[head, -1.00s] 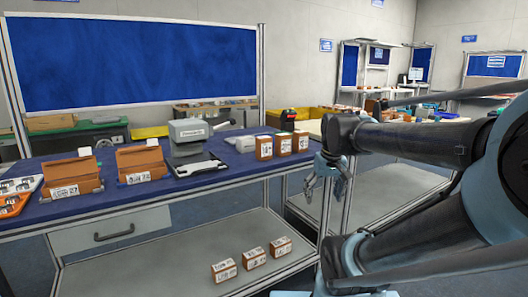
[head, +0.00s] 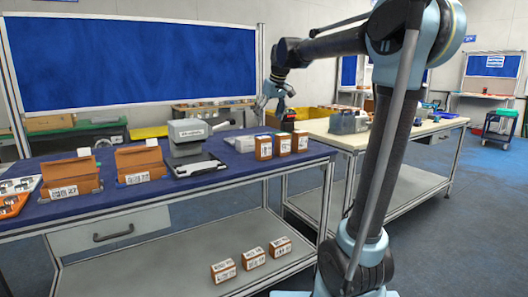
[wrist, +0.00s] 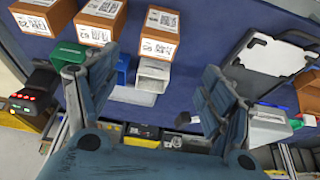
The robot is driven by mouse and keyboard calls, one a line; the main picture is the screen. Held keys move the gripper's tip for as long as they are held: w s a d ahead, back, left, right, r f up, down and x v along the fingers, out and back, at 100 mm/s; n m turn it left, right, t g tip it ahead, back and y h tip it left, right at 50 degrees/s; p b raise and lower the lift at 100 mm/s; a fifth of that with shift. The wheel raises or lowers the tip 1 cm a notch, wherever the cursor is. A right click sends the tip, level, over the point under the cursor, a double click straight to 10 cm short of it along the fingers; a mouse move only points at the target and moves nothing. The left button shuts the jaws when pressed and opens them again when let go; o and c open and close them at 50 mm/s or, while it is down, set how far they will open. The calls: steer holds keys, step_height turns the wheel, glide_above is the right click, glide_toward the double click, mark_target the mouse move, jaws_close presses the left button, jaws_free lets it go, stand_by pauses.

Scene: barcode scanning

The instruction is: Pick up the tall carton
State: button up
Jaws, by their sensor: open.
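Three brown cartons with white labels stand in a row at the right part of the blue table: a left one (head: 263,147), a middle one (head: 283,144) and a right one (head: 300,141). The left one looks slightly the tallest, but I cannot tell surely which is the tall carton. The wrist view shows three labelled cartons (wrist: 160,32) along its top edge. My gripper (head: 272,108) hangs above and behind the row, apart from it. In the wrist view my gripper (wrist: 155,68) has its fingers spread wide, with no carton between them.
A grey device (head: 187,133) stands left of the cartons on the blue table (head: 225,178). Two open brown boxes (head: 140,162) are further left. Several small cartons (head: 253,258) lie on the lower shelf. A pale table (head: 345,139) stands to the right.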

mark_target(263, 138)
steer(key=x, duration=1.2)
steer(key=shift+w+a+r, duration=0.15)
steer(key=shift+w, duration=0.05)
steer(key=shift+d+x, duration=0.1)
steer(key=shift+x, duration=1.3)
steer(key=shift+d+x, duration=0.15)
steer(key=shift+x, duration=1.25)
steer(key=c, duration=1.3)
